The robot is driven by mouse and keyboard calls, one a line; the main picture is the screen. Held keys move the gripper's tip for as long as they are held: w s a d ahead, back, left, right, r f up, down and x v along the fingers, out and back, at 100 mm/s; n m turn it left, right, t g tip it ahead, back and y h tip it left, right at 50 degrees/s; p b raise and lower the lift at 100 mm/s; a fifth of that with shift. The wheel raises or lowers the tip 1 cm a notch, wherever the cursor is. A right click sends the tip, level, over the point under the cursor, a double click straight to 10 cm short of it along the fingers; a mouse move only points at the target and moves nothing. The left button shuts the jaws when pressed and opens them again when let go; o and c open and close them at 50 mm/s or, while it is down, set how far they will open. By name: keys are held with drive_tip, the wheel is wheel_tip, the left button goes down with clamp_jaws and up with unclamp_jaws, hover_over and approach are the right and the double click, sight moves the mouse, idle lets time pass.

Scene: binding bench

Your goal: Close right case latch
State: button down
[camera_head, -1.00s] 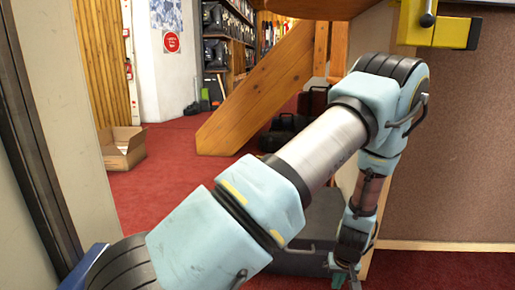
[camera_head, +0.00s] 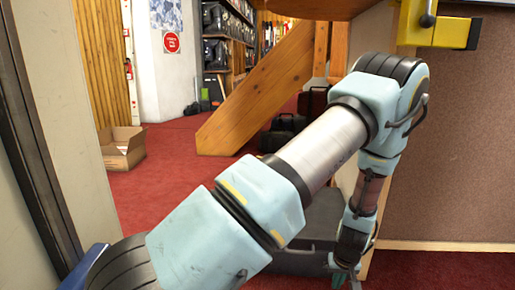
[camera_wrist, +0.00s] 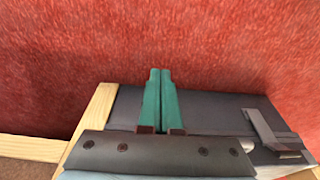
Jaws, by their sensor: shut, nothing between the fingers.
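A dark grey case (camera_head: 322,215) stands on the red floor, partly hidden behind my arm in the head view. The wrist view shows its dark surface (camera_wrist: 215,108) below and beside my fingers. A grey raised bracket-like fitting (camera_wrist: 268,132) sits on the case to the right of my fingers; I cannot tell whether it is a latch or the handle. My gripper (camera_wrist: 160,75) has green fingers pressed together with nothing between them. Its tips point past the case edge toward the carpet, apart from the fitting. In the head view my gripper (camera_head: 345,277) is low beside the case.
A wooden strip (camera_wrist: 92,122) runs along the left of the case in the wrist view. A brown panel (camera_head: 455,150) stands to the right. An open cardboard box (camera_head: 123,148) and dark bags (camera_head: 285,130) lie farther back. Red carpet between them is clear.

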drive_tip(key=shift+w+r, duration=0.1)
drive_tip(key=shift+r, duration=0.05)
drive_tip(key=shift+w+d+r+p, duration=0.1)
drive_tip(key=shift+w+r+p, duration=0.6)
drive_tip(key=shift+p, duration=0.15)
drive_tip(key=shift+w, duration=0.1)
idle(0.3)
drive_tip(key=s+r+p, duration=0.3)
drive_tip(key=r+p, duration=0.5)
drive_tip(key=p, duration=0.1)
drive_tip(key=shift+s+a, duration=0.2)
drive_tip(key=shift+s, duration=0.1)
idle(0.8)
